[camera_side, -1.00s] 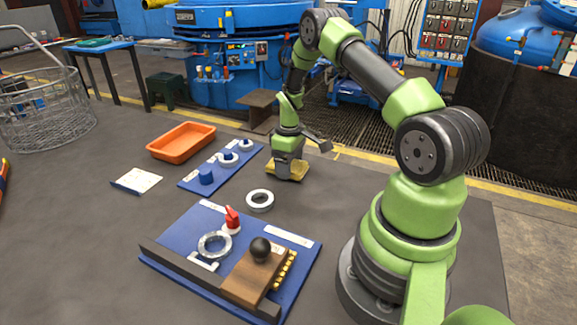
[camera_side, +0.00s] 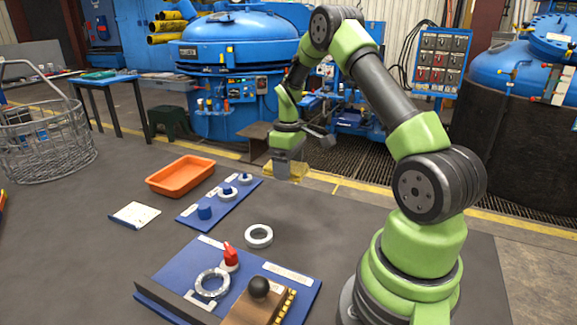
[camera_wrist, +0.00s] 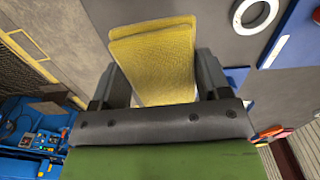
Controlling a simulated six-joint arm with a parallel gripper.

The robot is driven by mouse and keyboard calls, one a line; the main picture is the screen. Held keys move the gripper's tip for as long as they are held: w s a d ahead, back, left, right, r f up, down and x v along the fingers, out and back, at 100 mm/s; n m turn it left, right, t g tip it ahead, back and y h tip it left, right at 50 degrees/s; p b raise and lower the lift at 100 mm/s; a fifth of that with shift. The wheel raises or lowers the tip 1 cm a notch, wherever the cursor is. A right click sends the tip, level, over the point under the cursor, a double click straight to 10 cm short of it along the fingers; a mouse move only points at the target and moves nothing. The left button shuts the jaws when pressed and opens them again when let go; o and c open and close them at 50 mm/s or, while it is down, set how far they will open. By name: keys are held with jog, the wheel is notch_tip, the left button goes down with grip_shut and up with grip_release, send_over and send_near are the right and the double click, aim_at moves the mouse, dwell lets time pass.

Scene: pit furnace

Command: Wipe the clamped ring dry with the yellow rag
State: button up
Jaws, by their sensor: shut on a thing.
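The yellow rag (camera_side: 284,172) is held in my gripper (camera_side: 288,158), which points down. In the wrist view the folded rag (camera_wrist: 155,55) sits between the two fingers of my gripper (camera_wrist: 160,85). The rag appears above the table, though its exact height is hard to tell. The clamped ring (camera_side: 212,284) is a shiny metal ring lying on the blue board (camera_side: 207,244) at the front, beside a red clamp (camera_side: 231,257). My gripper is well behind the ring. Whether the ring is wet cannot be made out.
A loose white ring (camera_side: 259,236) lies between the board and my gripper. A blue strip (camera_side: 222,206) with several small parts, an orange tray (camera_side: 181,176) and a paper card (camera_side: 135,214) are at left. A wooden block (camera_side: 248,305) with a black knob stands on the board.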

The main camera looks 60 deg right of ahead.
jog(key=w+a+r, duration=0.1)
jog(key=w+a, duration=0.2)
jog(key=a, duration=0.4)
jog(key=w+a+r, duration=0.1)
jog(key=w+a, duration=0.2)
jog(key=a, duration=0.5)
send_near(201, 275)
jog(key=shift+w+f, duration=0.3)
jog(key=shift+f, duration=0.8)
jog(key=shift+w+f, duration=0.3)
jog(key=shift+f, duration=0.75)
jog(key=shift+w+f, duration=0.3)
jog(key=shift+f, duration=0.8)
jog(key=shift+f, duration=0.45)
jog(key=shift+s, duration=0.1)
jog(key=shift+s, duration=0.9)
jog(key=shift+w, duration=0.1)
jog(key=shift+w+f, duration=0.1)
jog(key=shift+w, duration=0.8)
